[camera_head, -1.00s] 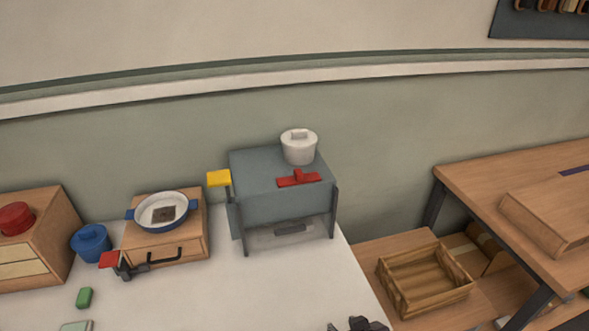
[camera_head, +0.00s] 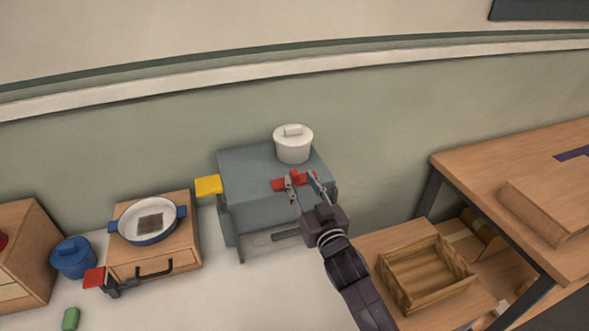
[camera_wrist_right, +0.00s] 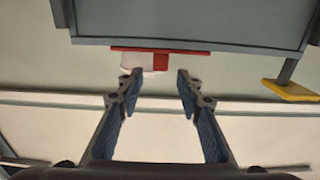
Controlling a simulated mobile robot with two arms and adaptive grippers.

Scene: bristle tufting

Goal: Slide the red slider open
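The red slider (camera_head: 280,184) is a flat red bar with a raised knob on the upper front edge of a grey box (camera_head: 265,208). It also shows in the right wrist view (camera_wrist_right: 175,59), just beyond my fingertips. My right gripper (camera_head: 300,177) reaches up from the bottom right, and its two fingers overlap the slider in the head view. In the right wrist view the gripper (camera_wrist_right: 156,74) is open, with nothing between its fingers. I cannot tell whether a finger touches the knob. My left gripper is not in view.
A white pot (camera_head: 293,147) stands on the grey box behind the slider. A yellow block (camera_head: 208,186) sticks out at the box's left. A blue-rimmed pan (camera_head: 150,238) sits on a wooden drawer unit left of it. A wooden crate (camera_head: 405,285) lies to the right.

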